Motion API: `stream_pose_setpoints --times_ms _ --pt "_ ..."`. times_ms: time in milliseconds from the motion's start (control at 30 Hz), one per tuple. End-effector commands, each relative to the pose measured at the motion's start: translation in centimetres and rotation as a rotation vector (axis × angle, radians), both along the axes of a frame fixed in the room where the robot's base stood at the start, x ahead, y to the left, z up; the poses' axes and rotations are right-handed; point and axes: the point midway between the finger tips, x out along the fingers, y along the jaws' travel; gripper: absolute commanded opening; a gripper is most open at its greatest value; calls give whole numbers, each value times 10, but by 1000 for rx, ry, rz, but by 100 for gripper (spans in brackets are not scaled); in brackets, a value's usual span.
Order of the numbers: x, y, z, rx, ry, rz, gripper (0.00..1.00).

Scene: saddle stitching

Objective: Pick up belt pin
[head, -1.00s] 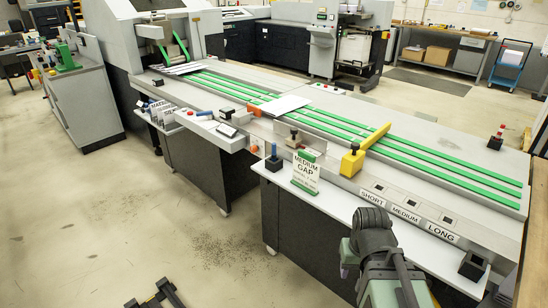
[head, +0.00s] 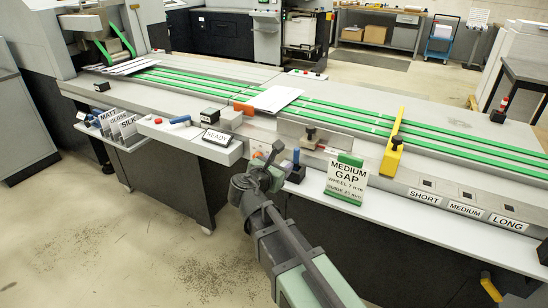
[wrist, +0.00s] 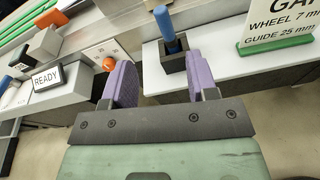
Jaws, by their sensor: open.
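A blue pin (head: 296,156) stands upright in a small black block (head: 295,173) on the white front ledge, just left of the MEDIUM GAP sign; I take it to be the belt pin. In the wrist view the blue pin (wrist: 165,23) rises from its black holder (wrist: 173,58), beyond and between my finger tips. My gripper (head: 270,172) is beside the block, to its left in the head view. The wrist view shows its purple fingers (wrist: 159,68) spread apart with nothing between them. The pin's lower end is hidden in the block.
The MEDIUM GAP sign (head: 347,180) stands close to the right of the pin. An orange knob (wrist: 109,63) and the READY block (wrist: 47,77) are left of it. Sockets labelled SHORT, MEDIUM, LONG line the right.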

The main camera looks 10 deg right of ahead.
Motion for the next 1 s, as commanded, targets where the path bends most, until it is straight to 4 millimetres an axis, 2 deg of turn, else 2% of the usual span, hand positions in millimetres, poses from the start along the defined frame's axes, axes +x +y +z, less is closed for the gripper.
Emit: stream_pose_setpoints --times_ms 100,300,533,767,1000 --pt "2 2 3 -103 57 45 53" --pt "6 -1 1 -127 78 51 53" --pt "40 -24 -9 -125 77 47 53" --pt "49 -33 -10 -124 77 49 53" --pt "83 -57 -18 -123 77 47 53"
